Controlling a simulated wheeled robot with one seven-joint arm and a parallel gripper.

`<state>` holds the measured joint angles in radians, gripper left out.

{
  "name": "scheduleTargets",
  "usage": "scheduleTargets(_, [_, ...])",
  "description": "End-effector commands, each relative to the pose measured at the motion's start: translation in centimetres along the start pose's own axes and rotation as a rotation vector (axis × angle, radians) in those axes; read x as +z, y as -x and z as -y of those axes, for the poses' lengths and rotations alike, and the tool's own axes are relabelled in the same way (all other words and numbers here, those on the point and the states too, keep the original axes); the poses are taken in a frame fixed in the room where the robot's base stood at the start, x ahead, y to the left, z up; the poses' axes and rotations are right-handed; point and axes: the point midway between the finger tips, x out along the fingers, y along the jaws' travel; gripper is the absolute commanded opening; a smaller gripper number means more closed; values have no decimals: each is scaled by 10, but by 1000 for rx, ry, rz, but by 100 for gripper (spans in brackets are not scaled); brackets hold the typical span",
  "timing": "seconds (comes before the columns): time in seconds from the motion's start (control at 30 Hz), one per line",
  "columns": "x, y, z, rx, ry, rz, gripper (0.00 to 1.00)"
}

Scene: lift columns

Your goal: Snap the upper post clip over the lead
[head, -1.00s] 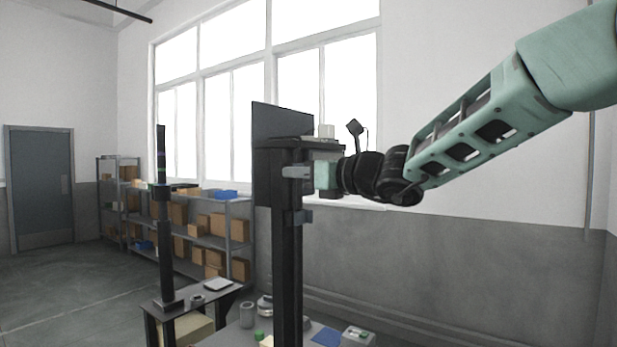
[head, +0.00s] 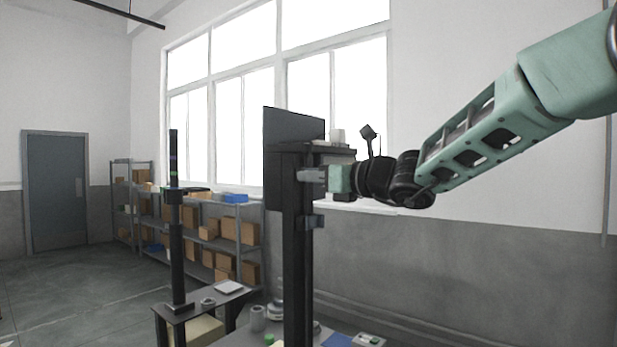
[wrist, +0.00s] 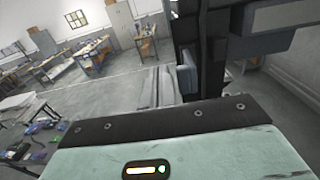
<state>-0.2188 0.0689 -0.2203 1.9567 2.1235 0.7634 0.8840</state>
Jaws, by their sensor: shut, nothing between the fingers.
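A tall dark post (head: 298,262) stands in front of me in the head view, with a dark panel at its top. A small grey clip-like piece (head: 313,221) sits on its side, below my gripper. My gripper (head: 308,175) is shut against or right beside the upper post, its pale grey fingers pointing left; I cannot tell whether they touch. The upper clip is not clear there; my fingers may hide it. In the wrist view the post (wrist: 214,55) rises beyond my teal gripper body, with a grey-blue block beside it. I cannot make out the lead.
A second, thinner dark column (head: 176,255) stands at left on a small dark table. Shelving with boxes (head: 230,232) lines the window wall. A white cup-like item (head: 338,136) and a dark jointed piece (head: 368,132) show near the post's top. Open floor lies at left.

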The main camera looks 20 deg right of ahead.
Motion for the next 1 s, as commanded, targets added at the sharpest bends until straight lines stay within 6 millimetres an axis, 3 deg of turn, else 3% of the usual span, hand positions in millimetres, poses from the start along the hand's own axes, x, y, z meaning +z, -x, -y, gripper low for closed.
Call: scheduleTargets(1.0, [0, 0, 40, -2, 0, -1, 0])
